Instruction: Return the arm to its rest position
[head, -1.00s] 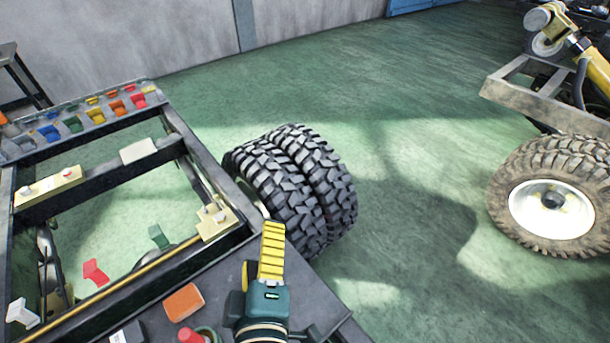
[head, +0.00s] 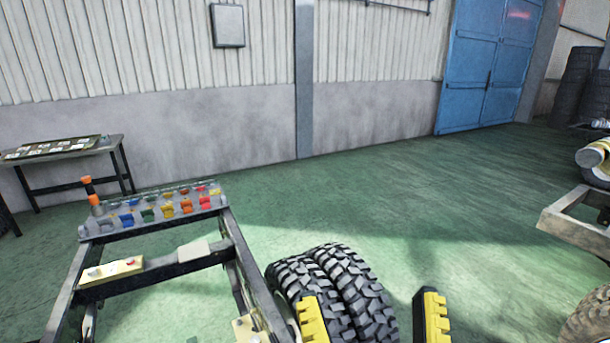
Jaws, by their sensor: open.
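My gripper (head: 372,322) shows at the bottom of the head view, right of centre. Its two yellow-and-black fingers stand wide apart with nothing between them but the view of a tire behind. The fingers point up in the picture, and the rest of the gripper and arm is cut off by the lower edge. The dark chassis frame (head: 246,262) lies to the left of the gripper. The double black tires (head: 345,290) at its side are partly covered by the left finger.
A rack of coloured pieces (head: 155,215) sits across the frame's far end. A table (head: 70,150) stands by the wall at left. Another chassis (head: 570,222) with a wheel (head: 588,322) is at right. Green floor (head: 400,200) is open between the chassis and the blue doors (head: 490,65).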

